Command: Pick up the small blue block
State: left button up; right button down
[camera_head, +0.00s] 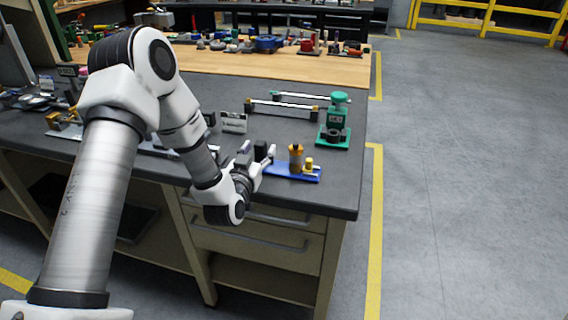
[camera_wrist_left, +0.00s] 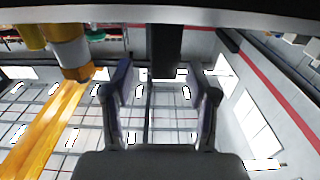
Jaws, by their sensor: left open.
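A small dark block (camera_head: 261,149) stands on the grey bench top near its front edge. It looks almost black, so I cannot tell whether it is the blue one; no other small blue block is clear. My left gripper (camera_head: 257,154) is open, low over the bench, and its fingertips appear on either side of this block. In the left wrist view, which shows the scene upside down, the dark block (camera_wrist_left: 165,48) is between the two fingers (camera_wrist_left: 164,82), at or beyond their tips. I see no contact. My right gripper is not in view.
A blue plate (camera_head: 309,176) with an orange-brown cylinder (camera_head: 295,158) and a yellow part (camera_head: 309,164) lies just right of my left gripper. A green press-like fixture (camera_head: 335,125) and bar handles (camera_head: 282,108) are behind.

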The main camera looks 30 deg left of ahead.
pick_arm(q)
jog(key=shift+w+a, duration=0.45)
jog(key=shift+w, duration=0.25)
jog(key=shift+d, duration=0.1)
grip_shut()
jog(key=shift+r, duration=0.1)
